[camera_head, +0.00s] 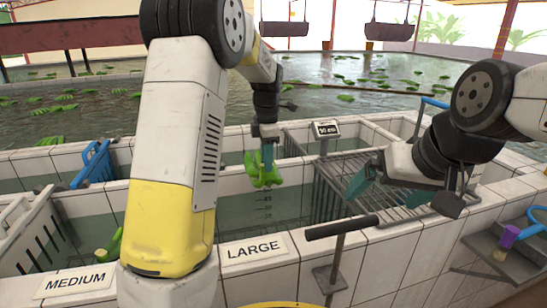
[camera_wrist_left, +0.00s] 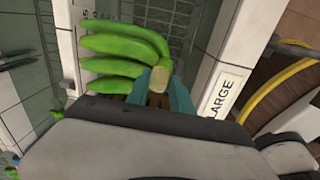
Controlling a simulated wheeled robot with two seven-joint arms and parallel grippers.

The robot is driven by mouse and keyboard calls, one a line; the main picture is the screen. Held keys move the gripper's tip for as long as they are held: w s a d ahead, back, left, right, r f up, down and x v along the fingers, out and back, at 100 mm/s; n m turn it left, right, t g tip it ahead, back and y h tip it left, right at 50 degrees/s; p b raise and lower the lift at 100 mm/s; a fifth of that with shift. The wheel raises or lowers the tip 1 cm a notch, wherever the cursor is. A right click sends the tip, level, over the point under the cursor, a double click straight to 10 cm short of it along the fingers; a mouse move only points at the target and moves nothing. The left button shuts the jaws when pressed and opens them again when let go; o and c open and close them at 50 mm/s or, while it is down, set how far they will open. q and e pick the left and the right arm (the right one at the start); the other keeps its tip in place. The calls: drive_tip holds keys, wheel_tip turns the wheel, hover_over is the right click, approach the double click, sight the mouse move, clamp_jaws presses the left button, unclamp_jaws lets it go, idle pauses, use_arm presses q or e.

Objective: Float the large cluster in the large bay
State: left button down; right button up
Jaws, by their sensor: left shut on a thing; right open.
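The large cluster is a bunch of green bananas (camera_head: 264,172) with a pale cut crown. My left gripper (camera_head: 268,153) is shut on it and holds it hanging over the water of the large bay (camera_head: 268,206), behind the LARGE sign (camera_head: 254,248). In the left wrist view the cluster (camera_wrist_left: 120,48) spreads left from its cut crown, which sits between the teal fingertips (camera_wrist_left: 158,88). I cannot tell whether its lowest tips touch the water. My right gripper (camera_head: 390,190) is open and empty over the metal rack at the right.
The MEDIUM bay at the left holds a white crate (camera_head: 30,232) and some green fruit (camera_head: 110,246). A blue crate (camera_head: 94,163) stands behind it. A wire rack (camera_head: 350,165) with a small display (camera_head: 327,129) borders the large bay. A dark T-handle (camera_head: 342,228) rises at the front.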

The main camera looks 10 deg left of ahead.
use_arm(q)
wheel_tip(320, 180, down, 24)
drive_tip(key=shift+f, duration=0.25)
idle(1.4)
drive_tip(key=shift+f, duration=1.05)
idle(0.7)
drive_tip(key=c, duration=1.1)
unclamp_jaws()
drive_tip(key=shift+o, duration=0.2)
drive_tip(key=shift+s, duration=0.15)
wheel_tip(320, 180, up, 25)
drive_tip(key=shift+d+r, duration=0.1)
drive_tip(key=shift+r, duration=0.05)
